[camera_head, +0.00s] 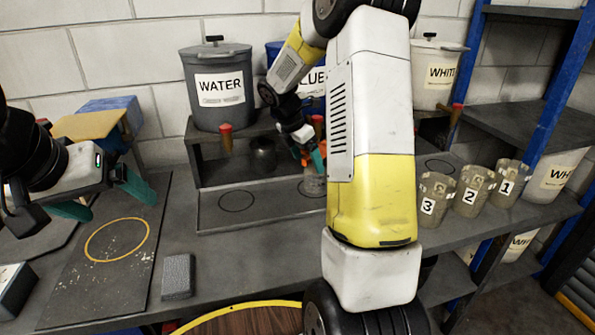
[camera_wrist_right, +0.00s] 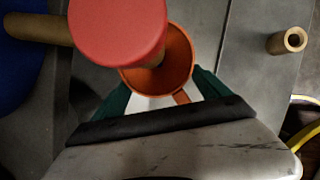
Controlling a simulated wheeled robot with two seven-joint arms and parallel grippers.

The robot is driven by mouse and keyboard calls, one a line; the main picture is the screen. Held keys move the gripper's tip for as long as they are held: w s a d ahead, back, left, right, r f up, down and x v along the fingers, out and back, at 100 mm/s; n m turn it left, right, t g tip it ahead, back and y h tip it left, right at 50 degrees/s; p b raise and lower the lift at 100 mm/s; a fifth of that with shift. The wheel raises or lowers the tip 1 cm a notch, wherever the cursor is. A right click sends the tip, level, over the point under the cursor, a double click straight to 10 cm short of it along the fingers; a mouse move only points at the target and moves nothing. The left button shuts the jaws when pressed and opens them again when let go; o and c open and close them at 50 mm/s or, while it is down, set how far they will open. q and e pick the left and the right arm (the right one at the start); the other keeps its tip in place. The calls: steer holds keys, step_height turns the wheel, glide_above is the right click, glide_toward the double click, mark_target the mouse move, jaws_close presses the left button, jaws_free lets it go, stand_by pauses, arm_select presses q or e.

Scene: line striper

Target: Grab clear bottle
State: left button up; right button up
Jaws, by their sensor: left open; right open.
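A small clear-grey vessel (camera_head: 314,185), which looks like the clear bottle, stands on the low shelf below the blue bucket, partly hidden by my right arm. My right gripper (camera_head: 310,160) is just above it, teal fingers open. In the right wrist view an orange round opening (camera_wrist_right: 180,70) lies between the fingers of my right gripper (camera_wrist_right: 162,92), partly covered by a red tap top (camera_wrist_right: 115,30). I cannot tell whether the fingers touch it. My left gripper (camera_head: 105,198) is open and empty above the left of the bench.
A grey WATER bucket (camera_head: 215,95) stands on the raised shelf. Cups marked 3 (camera_head: 433,200), 2 (camera_head: 472,190) and 1 (camera_head: 508,183) stand at the right. A grey block (camera_head: 178,275) lies on the bench (camera_head: 240,275), beside a dark board (camera_head: 100,285) with a yellow ring.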

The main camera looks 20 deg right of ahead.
mark_target(311, 168)
steer(key=x, duration=0.3)
steer(key=shift+s+d+f, duration=0.1)
steer(key=shift+f, duration=0.2)
steer(key=c, duration=1.7)
steer(key=shift+c, duration=0.9)
steer(key=shift+r, duration=0.15)
